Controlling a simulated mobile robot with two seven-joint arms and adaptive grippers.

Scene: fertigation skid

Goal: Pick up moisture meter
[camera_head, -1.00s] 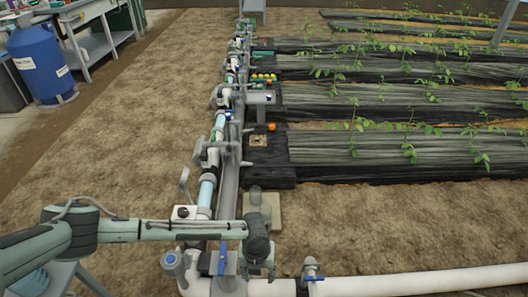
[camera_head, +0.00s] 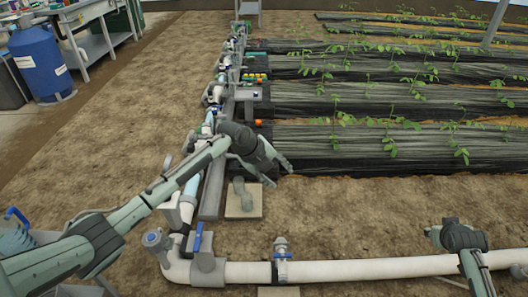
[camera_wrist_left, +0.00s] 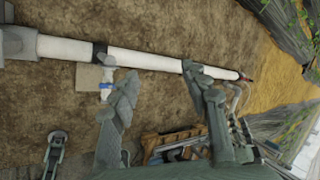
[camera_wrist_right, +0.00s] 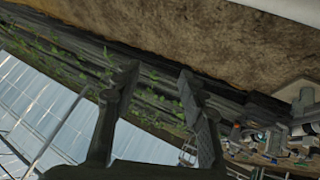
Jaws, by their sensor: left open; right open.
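I cannot make out the moisture meter for certain in any view. My left gripper (camera_head: 280,176) is open and empty, with its fingers over the near edge of the closest covered bed, right of the pipe run. Its two spread fingers also show in the left wrist view (camera_wrist_left: 160,75), with nothing between them. My right gripper shows in the right wrist view (camera_wrist_right: 156,75), open and empty. In the head view only part of my right arm shows at the lower right. My left wrist hides part of the pipe run and the bed's left end.
A white pipe (camera_head: 350,268) with a blue-handled valve (camera_head: 281,247) crosses the front. The pipe run with its fittings goes back on the left. A pale slab (camera_head: 244,206) lies beside it. Covered beds with plants (camera_head: 380,140) fill the right. A blue barrel (camera_head: 40,65) stands back left.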

